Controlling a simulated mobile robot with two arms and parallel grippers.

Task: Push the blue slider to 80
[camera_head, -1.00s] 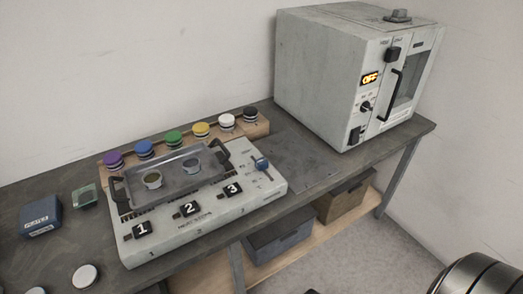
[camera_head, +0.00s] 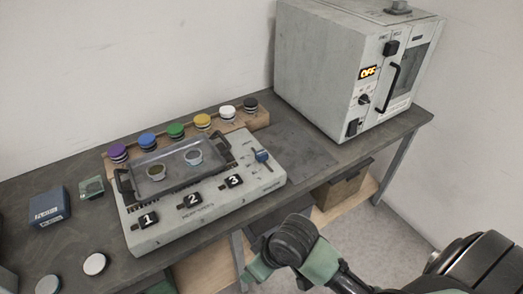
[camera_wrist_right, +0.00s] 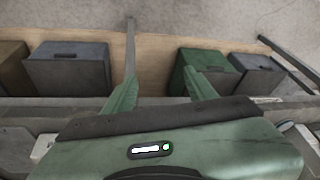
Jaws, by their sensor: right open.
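The blue slider (camera_head: 262,156) sits on the right part of the grey control panel (camera_head: 215,209), in a short scale whose markings are too small to read. My right gripper (camera_head: 258,270) has green fingers and is in front of the bench's front edge, below the panel and apart from the slider. In the right wrist view its two fingers (camera_wrist_right: 160,84) are spread with nothing between them, over the lower shelf. The slider does not show in that view. My left gripper is not in view.
A tray (camera_head: 165,172) with two small dishes rests on the panel behind three numbered switches. A white oven (camera_head: 350,75) reading OFF stands at the right. Bins (camera_wrist_right: 68,68) sit on the lower shelf.

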